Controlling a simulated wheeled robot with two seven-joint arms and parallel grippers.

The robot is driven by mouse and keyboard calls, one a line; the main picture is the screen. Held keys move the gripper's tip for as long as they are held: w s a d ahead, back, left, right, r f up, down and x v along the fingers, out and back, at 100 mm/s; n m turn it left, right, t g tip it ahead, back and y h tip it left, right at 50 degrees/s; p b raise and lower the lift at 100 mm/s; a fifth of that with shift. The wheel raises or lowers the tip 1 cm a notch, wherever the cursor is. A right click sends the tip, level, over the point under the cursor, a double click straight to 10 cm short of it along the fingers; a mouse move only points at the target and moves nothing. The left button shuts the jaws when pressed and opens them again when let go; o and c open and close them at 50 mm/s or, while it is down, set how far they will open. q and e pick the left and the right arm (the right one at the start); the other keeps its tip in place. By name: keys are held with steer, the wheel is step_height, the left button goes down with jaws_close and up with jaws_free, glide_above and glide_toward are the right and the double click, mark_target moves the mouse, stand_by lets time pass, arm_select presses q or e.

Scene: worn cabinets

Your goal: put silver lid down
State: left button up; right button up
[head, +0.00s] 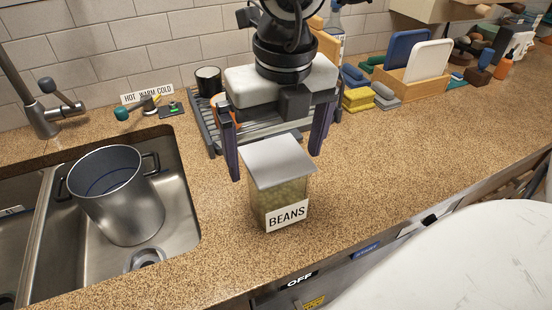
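The silver lid (280,168) is a flat square plate. It lies over the top of a clear square jar of beans (263,203) labelled BEANS, which stands upright on the brown speckled counter. The lid appears to rest on the jar, with its front edge over the rim. My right gripper (275,165) points down at the lid's far side, with its two dark fingers spread wide. One finger is left of the lid and one is right of it. No contact with the lid is visible. My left gripper is not in view.
A sink with a large metal pot (118,200) is at left, below a faucet (45,110). Behind my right gripper is a dish rack (205,128) near a black cup (208,80). Sponges (358,98) and a wooden holder (412,90) stand farther right. The counter right of the jar is clear.

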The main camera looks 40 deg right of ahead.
steer(key=c, duration=1.2)
steer(key=shift+o, duration=0.2)
